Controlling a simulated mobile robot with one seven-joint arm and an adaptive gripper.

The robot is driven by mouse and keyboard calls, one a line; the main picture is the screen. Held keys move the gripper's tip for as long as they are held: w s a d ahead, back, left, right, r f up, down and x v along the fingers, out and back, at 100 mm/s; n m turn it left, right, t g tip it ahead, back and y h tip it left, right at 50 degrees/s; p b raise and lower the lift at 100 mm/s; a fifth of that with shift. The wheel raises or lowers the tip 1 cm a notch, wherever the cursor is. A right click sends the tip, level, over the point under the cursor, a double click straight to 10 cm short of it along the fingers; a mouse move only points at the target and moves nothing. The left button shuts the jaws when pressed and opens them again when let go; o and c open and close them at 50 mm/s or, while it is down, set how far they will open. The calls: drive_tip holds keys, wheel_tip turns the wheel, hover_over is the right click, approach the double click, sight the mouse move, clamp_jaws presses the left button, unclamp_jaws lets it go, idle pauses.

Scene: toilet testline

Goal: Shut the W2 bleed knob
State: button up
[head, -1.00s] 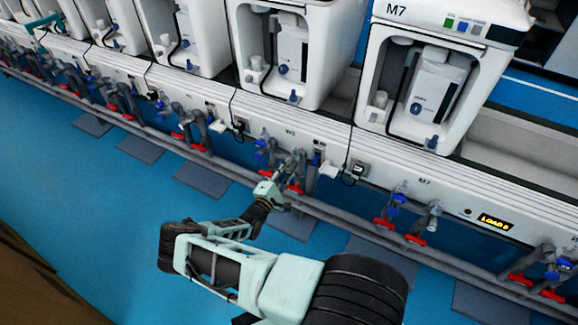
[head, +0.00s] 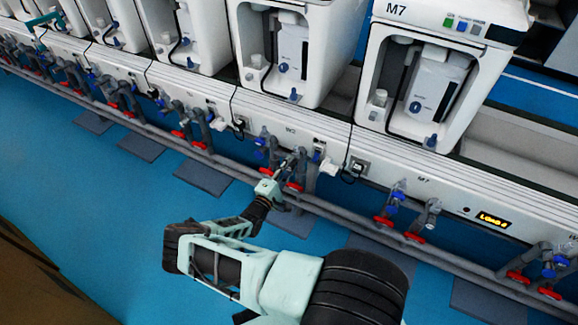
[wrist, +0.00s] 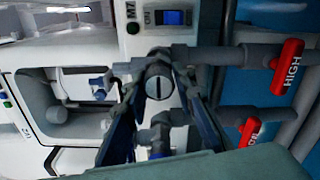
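In the head view my gripper (head: 284,170) is at the pipe fittings under the W2 panel (head: 290,131). In the wrist view a grey round knob with a slot (wrist: 159,88) faces the camera on a pipe fitting. The two dark fingers of my gripper (wrist: 158,82) stand apart, one on each side of this knob. Small gaps seem to show, but I cannot tell whether either finger touches it. No label naming the bleed knob is legible.
Red handles stand close by on the right in the wrist view, one marked HIGH (wrist: 287,68) and a lower one (wrist: 250,131). A blue rocker switch (wrist: 174,17) is above. A long grey pipe (head: 340,214) runs below the panels. Blue floor (head: 110,210) is open in front.

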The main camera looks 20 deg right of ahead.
drive_tip(key=o, duration=0.3)
drive_tip(key=v, duration=1.2)
